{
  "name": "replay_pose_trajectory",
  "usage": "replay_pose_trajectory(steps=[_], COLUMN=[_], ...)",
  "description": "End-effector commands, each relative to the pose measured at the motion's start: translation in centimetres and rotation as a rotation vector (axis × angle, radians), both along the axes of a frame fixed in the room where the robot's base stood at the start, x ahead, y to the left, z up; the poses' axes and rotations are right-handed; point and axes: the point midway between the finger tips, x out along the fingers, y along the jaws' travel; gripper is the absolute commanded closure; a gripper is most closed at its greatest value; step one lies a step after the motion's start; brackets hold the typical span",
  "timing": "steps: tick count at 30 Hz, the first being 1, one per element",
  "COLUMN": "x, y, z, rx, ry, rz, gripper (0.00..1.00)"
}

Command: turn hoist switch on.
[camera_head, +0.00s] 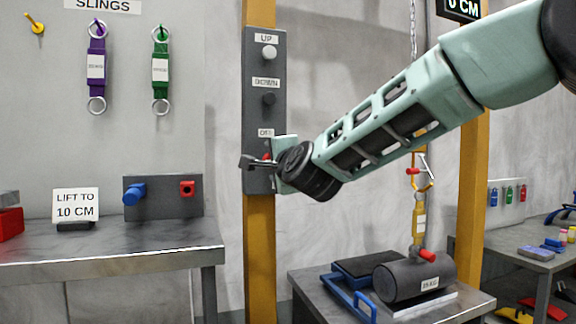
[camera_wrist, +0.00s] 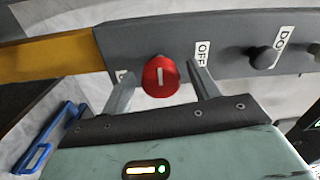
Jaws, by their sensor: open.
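The hoist switch is a red round knob (camera_wrist: 160,76) with a white line on its face, low on a dark grey control panel (camera_head: 280,105). In the wrist view the line runs up and down the picture, across the panel's length. An OFF label sits on the knob's right there. Another label on its left is mostly hidden by a finger. My gripper (camera_head: 262,162) is at the panel with its jaws open, one finger on each side of the knob. I cannot tell whether the fingers touch it. In the head view the knob is mostly hidden.
UP (camera_head: 269,53) and DOWN (camera_head: 268,99) buttons sit above the switch on the yellow post. A dark cylinder (camera_head: 405,281) hangs by or rests under a yellow sling on the low table at right. A bench (camera_head: 110,245) stands at left.

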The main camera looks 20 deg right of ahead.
Motion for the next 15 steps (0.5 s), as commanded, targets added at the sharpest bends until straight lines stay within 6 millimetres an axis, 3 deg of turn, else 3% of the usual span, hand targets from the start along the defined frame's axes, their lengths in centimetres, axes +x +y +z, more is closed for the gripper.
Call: replay_pose_trajectory(steps=[15], x=[-11.7], y=[0.0], z=[-0.2], rx=[0.0], ry=[-0.002], rz=[0.001], gripper=[0.39])
